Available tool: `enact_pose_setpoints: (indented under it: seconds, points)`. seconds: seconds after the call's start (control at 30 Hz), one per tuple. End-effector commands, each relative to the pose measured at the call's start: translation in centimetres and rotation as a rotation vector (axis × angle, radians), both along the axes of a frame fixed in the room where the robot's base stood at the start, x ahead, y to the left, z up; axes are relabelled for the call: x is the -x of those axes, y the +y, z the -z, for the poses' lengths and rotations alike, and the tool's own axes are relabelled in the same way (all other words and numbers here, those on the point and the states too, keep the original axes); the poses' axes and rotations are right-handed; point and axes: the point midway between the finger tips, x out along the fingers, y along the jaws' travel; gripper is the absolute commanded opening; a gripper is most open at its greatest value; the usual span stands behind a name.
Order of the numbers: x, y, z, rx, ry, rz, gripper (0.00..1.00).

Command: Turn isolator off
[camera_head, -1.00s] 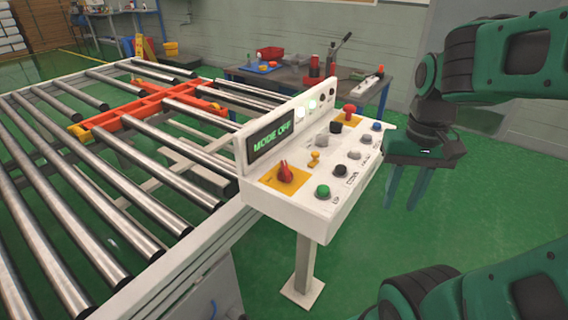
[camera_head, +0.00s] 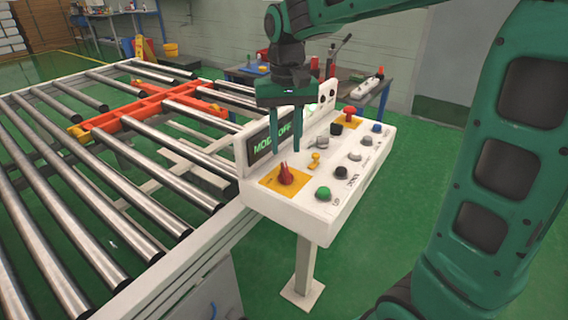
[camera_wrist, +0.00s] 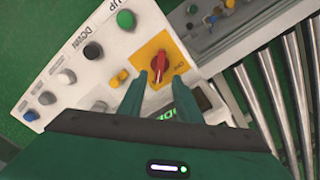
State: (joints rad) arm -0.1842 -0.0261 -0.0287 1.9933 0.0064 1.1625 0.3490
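The isolator is a red rotary knob (camera_head: 285,174) on a yellow plate (camera_head: 270,182) at the near left end of the white control panel (camera_head: 318,213). In the wrist view the red knob (camera_wrist: 150,77) lies just beyond the fingertips, on its yellow plate (camera_wrist: 160,45). My gripper (camera_head: 286,153) is open, with its two green fingers pointing down above the knob. In the wrist view the fingers (camera_wrist: 168,66) stand apart, with the knob close to the left fingertip. I cannot tell whether they touch it. The display (camera_head: 263,148), partly hidden by my gripper, shows part of "MODE OFF".
A red button (camera_head: 349,112) sits at the panel's far end. The roller conveyor (camera_head: 130,190) lies left; green floor (camera_head: 380,220) is free at right.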

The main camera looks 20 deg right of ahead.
Motion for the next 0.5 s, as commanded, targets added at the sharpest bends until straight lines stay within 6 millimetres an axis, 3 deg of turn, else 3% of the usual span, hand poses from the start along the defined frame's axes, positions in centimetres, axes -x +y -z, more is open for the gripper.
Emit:
enact_pose_setpoints:
  seconds: [0.2,0.5]
  points:
    - [0.1,0.0,3.9,0.0,0.003,0.0,0.31]
    - [0.0,0.0,6.5,0.0,0.0,0.0,0.31]
